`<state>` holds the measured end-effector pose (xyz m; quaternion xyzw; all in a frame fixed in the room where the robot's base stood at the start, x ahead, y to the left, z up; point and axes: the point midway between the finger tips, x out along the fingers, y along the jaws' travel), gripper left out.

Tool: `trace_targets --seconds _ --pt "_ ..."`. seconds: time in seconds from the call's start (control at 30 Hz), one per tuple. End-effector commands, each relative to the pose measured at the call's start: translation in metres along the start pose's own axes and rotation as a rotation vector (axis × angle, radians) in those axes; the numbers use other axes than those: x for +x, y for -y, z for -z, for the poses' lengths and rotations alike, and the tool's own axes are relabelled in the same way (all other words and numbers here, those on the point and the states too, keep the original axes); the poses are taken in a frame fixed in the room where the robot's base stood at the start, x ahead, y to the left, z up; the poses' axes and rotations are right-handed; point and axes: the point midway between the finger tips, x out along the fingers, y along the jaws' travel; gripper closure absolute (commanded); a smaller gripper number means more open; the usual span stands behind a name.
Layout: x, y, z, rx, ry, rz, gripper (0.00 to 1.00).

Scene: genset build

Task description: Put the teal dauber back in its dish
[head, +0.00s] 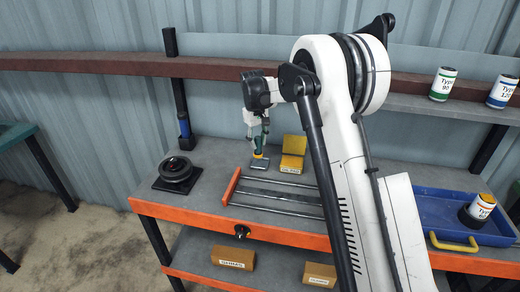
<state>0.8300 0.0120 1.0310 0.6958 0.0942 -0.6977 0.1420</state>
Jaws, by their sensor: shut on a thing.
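My gripper (259,136) points down above the back of the workbench, left of its middle. A small grey rectangular dish (259,165) lies on the bench directly below the dauber. I cannot tell whether the dauber's tip touches the dish or is just above it.
An open yellow box (292,160) stands close right of the dish. Metal rods (280,193) with an orange end bar lie in front. A dark round part (175,171) is at left. A blue tray (440,212) with a can (483,206) is at right.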

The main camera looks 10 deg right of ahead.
Motion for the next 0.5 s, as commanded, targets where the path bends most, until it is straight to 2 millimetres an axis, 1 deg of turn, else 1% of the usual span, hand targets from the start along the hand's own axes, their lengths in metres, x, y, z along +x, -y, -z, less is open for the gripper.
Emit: trace_targets --seconds 0.03,0.1,0.2,0.37,0.5 --pt "0.004 -0.006 0.004 0.002 0.000 0.000 1.00" --pt "0.008 -0.011 0.006 0.002 0.000 0.000 1.00" --pt "0.011 -0.014 0.009 0.001 0.000 0.000 1.00" --pt "0.021 -0.014 0.009 0.001 0.000 0.000 1.00" --pt "0.040 -0.013 0.010 0.001 0.000 0.000 1.00"
